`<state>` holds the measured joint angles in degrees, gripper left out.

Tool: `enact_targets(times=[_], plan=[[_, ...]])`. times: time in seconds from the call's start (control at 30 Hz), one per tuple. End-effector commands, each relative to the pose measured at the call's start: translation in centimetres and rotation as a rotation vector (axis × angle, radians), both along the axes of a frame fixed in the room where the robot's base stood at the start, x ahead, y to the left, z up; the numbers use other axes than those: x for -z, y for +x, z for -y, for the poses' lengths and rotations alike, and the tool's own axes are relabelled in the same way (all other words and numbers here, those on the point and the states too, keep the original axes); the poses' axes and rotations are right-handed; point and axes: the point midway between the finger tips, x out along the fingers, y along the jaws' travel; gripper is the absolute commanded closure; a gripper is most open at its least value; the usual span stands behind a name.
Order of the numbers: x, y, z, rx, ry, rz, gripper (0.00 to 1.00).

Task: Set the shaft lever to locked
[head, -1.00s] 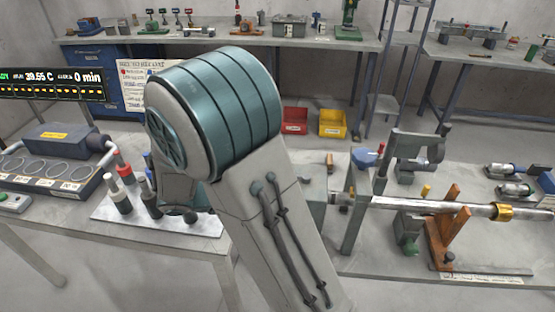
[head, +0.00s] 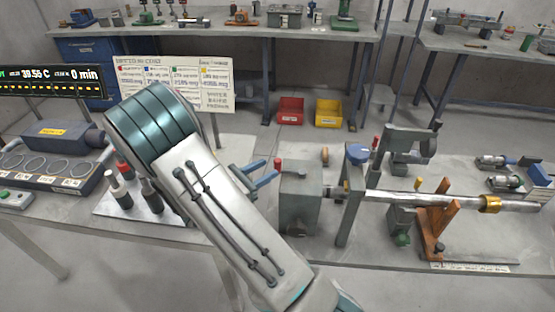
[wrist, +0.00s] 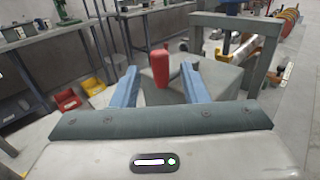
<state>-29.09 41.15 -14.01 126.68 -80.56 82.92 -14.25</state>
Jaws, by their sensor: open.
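A short red-handled lever (head: 278,165) stands upright at the left edge of a grey box (head: 301,200) at the left end of the long shaft (head: 455,204). My gripper (head: 270,171), with blue fingers, is open at the lever. In the wrist view, the red handle (wrist: 160,72) stands between the open fingers of my gripper (wrist: 159,66), with a gap on both sides. The grey box (wrist: 205,85) lies below and beyond it. The lever's foot is hidden, and I cannot read any locked marking.
A grey upright frame with a blue knob (head: 358,153) stands just right of the box. An orange support (head: 436,225) and a brass collar (head: 490,204) are farther right along the shaft. A plate with several bottles (head: 125,205) is left of my arm.

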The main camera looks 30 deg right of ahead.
Motion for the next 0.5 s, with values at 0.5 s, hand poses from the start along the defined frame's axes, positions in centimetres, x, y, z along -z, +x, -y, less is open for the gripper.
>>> enact_targets(times=[0.5], plan=[[0.0, 1.0, 5.1, -0.001, 0.002, 0.0, 0.6]])
